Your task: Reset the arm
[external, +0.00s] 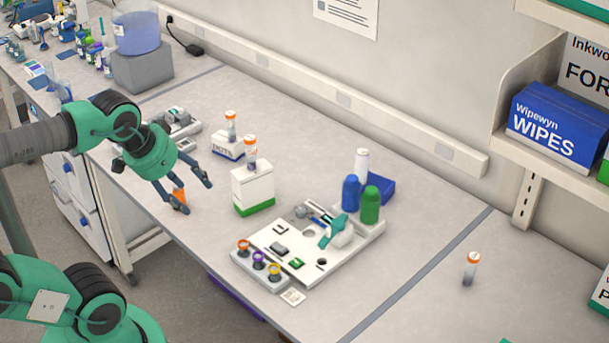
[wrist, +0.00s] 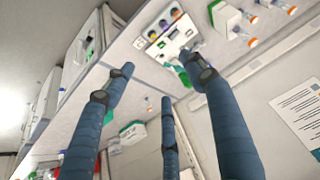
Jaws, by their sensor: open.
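My gripper (external: 196,197) is open in the external view, its blue fingers spread above the bench, left of a white box with a green base (external: 253,190). An orange-capped vial (external: 179,194) shows by the fingers, partly hidden by them; I cannot tell whether they touch it. In the wrist view my gripper (wrist: 156,76) has its fingers apart with nothing held between them. My arm reaches in from the left with green joints.
A white device board (external: 275,235) with coloured caps stands in the middle of the bench (external: 420,225). Vials stand on the white box and a smaller box (external: 227,147). A lone vial (external: 471,268) stands at the right. A shelf holds a blue wipes box (external: 556,125).

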